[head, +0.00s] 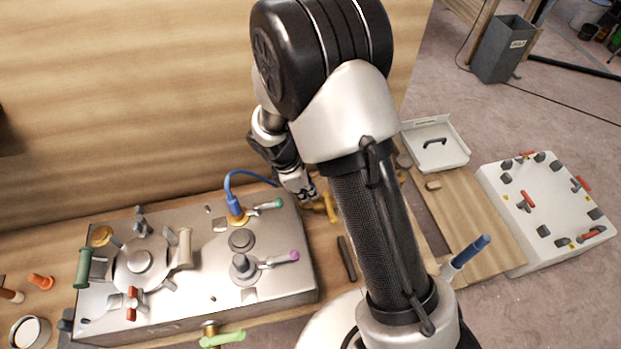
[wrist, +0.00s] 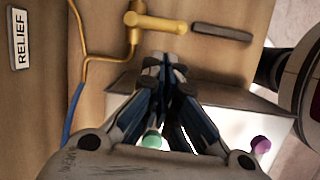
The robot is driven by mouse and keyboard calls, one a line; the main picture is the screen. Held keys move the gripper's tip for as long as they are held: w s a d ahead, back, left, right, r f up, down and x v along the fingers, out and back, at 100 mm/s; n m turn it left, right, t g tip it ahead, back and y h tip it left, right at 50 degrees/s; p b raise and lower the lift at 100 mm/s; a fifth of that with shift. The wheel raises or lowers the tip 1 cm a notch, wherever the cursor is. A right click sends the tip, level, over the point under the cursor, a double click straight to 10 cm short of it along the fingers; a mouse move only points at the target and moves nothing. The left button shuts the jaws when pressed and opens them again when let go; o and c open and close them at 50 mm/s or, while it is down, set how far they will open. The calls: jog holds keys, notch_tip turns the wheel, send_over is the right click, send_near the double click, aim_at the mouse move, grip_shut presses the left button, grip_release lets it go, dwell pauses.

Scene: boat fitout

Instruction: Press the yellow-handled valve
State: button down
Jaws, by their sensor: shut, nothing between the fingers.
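The yellow-handled valve (head: 326,208) sits on the wooden bench right of the metal panel, partly hidden behind my arm in the head view. In the wrist view its yellow handle (wrist: 160,23) lies across the top middle, on a brass-coloured pipe. My gripper (head: 305,193) is beside the valve, on its left in the head view. In the wrist view my gripper (wrist: 163,63) has its fingertips together and empty, just below the handle in the picture. I cannot tell whether they touch it.
A dark bar (head: 346,258) lies near the valve. A RELIEF label (wrist: 20,38) shows at left. A white box (head: 545,205) stands at right.

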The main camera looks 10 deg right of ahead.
jog(key=shift+a+f+n, duration=0.15)
jog(key=shift+f+n, duration=0.25)
jog(key=shift+f, duration=0.45)
jog(key=b+x, duration=0.3)
jog(key=x, duration=0.7)
jog(key=shift+s+b, duration=0.15)
jog(key=shift+b, duration=0.2)
jog(key=shift+s+n, duration=0.1)
jog(key=shift+n, duration=0.2)
